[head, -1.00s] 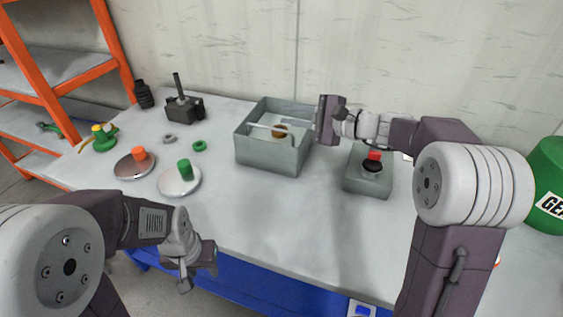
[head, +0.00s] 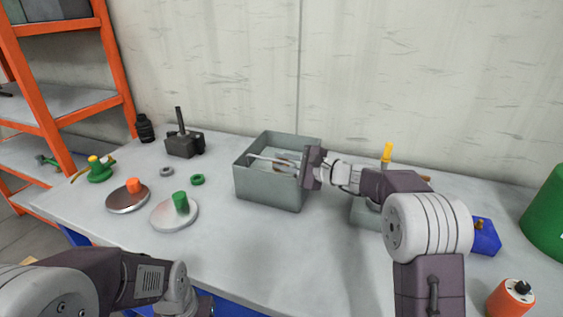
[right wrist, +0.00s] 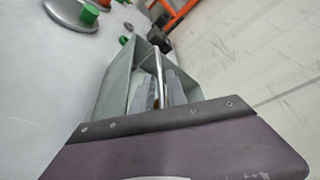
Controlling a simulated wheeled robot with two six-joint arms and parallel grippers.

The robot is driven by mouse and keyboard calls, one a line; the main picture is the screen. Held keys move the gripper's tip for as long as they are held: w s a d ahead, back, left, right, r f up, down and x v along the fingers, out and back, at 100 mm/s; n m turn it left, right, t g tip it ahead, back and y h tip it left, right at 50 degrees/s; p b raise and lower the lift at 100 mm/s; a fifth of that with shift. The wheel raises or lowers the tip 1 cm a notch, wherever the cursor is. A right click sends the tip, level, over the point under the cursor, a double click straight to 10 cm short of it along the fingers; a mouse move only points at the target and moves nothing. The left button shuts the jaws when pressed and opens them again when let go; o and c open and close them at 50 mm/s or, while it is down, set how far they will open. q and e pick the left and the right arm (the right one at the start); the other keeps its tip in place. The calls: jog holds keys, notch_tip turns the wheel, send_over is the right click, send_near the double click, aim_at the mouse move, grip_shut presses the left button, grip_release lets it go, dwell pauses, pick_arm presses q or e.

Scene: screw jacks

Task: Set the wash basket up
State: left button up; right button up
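A grey open-topped box (head: 268,190) stands on the table. A pale bar (head: 262,158) slants across inside it, and the bar also shows in the right wrist view (right wrist: 158,78). Whether the bar belongs to a basket I cannot tell. My right gripper (head: 312,168) is at the box's right side, by the bar's end. Its purple body fills the bottom of the right wrist view, and its fingertips are hidden, so its grip cannot be told. My left wrist is at the bottom edge of the head view, with its fingers cut off.
Left of the box are a green-knobbed disc (head: 174,214), an orange-knobbed disc (head: 127,199), a green ring (head: 197,180) and a dark jack (head: 183,144). A blue item (head: 485,236) and an orange cylinder (head: 511,297) lie right. The table's front middle is clear.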

jog(key=shift+w+a, duration=0.15)
grip_shut()
jog(key=shift+f, duration=0.1)
dwell(1.3)
